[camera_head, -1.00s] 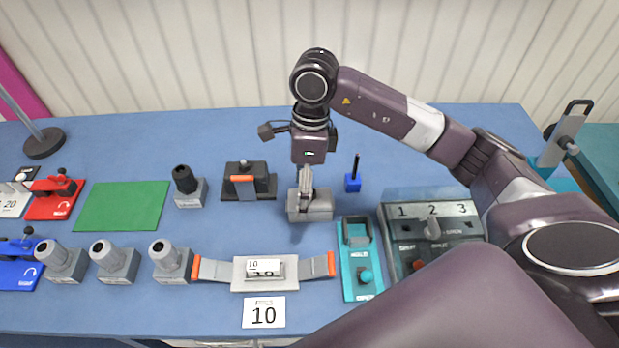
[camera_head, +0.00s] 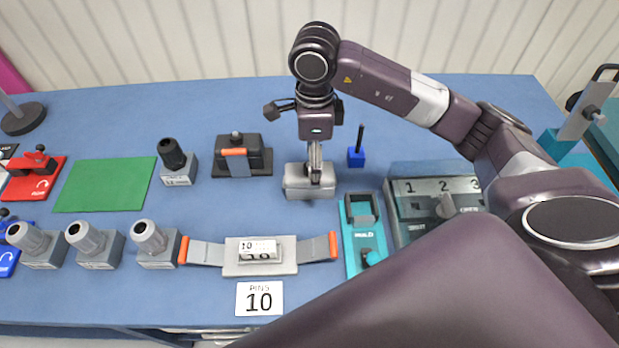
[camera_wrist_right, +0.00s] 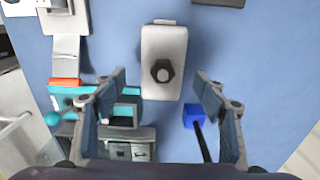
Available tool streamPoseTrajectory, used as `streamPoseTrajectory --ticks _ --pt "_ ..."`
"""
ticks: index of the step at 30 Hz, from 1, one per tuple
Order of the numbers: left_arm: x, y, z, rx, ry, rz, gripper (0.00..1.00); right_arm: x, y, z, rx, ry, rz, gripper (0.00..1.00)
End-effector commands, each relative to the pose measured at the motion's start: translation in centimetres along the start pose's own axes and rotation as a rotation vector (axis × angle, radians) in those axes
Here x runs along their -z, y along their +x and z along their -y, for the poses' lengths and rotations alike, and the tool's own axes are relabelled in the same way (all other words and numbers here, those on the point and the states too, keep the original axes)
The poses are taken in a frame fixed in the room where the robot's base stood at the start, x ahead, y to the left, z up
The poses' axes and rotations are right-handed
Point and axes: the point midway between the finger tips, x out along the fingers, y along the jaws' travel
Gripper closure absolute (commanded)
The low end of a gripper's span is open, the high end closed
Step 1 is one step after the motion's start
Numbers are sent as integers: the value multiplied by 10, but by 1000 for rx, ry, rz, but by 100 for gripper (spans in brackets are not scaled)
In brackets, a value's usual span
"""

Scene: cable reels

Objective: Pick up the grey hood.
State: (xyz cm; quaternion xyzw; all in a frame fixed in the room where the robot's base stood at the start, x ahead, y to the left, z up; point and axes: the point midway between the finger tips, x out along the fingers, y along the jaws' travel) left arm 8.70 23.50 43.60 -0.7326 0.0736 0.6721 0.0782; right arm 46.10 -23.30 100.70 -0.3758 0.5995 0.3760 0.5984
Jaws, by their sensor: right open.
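The grey hood (camera_head: 297,184) is a light grey rounded block standing on the blue table, below my right gripper (camera_head: 314,166). In the right wrist view the grey hood (camera_wrist_right: 163,40) shows a dark hexagonal knob on its top. My right gripper also shows there (camera_wrist_right: 160,98), its two fingers wide apart with nothing between the tips. The hood lies ahead of and between the fingers, and I cannot tell whether they touch it. My left gripper is not in view.
A blue block with a black pin (camera_head: 356,158) stands close right of the hood. A black box with an orange strip (camera_head: 238,160) is to its left. A teal fixture (camera_head: 362,240) and a numbered switch box (camera_head: 415,205) are near. A green mat (camera_head: 105,184) lies left.

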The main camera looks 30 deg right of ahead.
Motion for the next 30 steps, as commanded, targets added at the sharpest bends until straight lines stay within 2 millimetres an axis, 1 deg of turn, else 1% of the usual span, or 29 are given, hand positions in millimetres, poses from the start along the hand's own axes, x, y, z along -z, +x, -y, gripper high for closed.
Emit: streamPoseTrajectory --ticks 7,11,12,15,18,23,26,30 --pt "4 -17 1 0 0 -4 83 -4 25 0 -4 0 -1 35" --pt "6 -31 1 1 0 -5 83 -8 44 2 -6 0 -3 35" --pt "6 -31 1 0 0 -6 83 -8 51 2 -5 1 -1 35" --pt "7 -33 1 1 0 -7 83 -8 62 3 -2 0 0 35" --pt "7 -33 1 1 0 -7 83 -8 67 4 0 -1 0 35" --pt "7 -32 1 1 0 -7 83 -8 68 4 1 -1 0 35" --pt "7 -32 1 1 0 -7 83 -8 68 4 1 -1 0 44" --pt "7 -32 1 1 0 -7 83 -8 68 4 1 0 1 59"
